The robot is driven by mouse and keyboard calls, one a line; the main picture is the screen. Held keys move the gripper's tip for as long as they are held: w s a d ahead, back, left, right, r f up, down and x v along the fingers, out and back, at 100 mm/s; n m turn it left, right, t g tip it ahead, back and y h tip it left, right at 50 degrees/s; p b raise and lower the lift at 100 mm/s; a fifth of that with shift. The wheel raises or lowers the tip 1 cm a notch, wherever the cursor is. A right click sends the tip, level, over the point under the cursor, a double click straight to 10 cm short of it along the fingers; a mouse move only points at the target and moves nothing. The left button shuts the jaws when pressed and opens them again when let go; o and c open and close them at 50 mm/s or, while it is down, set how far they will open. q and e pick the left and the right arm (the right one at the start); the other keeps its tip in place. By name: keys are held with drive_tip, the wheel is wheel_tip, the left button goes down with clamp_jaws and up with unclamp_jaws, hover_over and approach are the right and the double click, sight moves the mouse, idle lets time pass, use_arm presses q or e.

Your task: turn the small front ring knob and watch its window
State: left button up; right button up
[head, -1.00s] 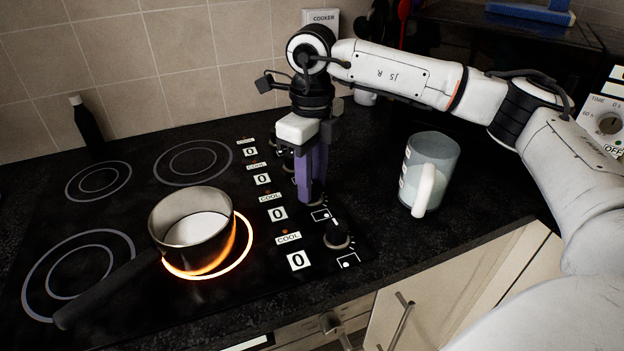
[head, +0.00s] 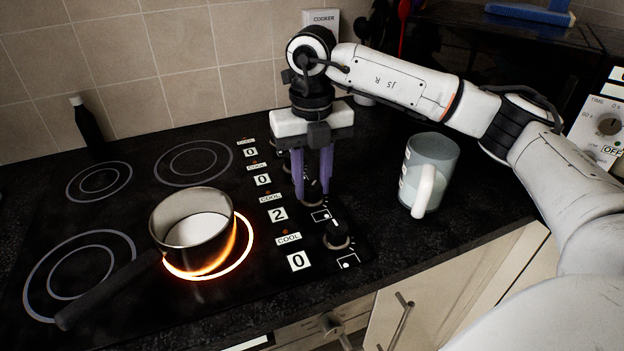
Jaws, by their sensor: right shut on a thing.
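My right gripper (head: 312,192) points down and is shut on the third knob (head: 312,189) from the back, mostly hidden between its purple fingers. The window (head: 278,214) beside that knob reads 2. The frontmost knob (head: 338,235) is free and its window (head: 298,261) reads 0. The two back windows (head: 249,152) and (head: 262,180) also read 0. The front right ring (head: 248,247) glows orange under a dark pan (head: 192,226) with pale contents. My left gripper is out of view.
A glass mug (head: 433,165) with a white handle stands right of the knobs. The pan's handle (head: 108,290) points to the front left. A dark bottle (head: 88,127) stands at the back left. A cupboard handle (head: 402,322) is below the counter edge.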

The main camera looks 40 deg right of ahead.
sight(312, 185)
idle(0.5)
drive_tip(key=o, duration=1)
drive_tip(key=shift+o, duration=0.2)
wheel_tip(312, 185, up, 10)
drive_tip(key=shift+r, duration=0.2)
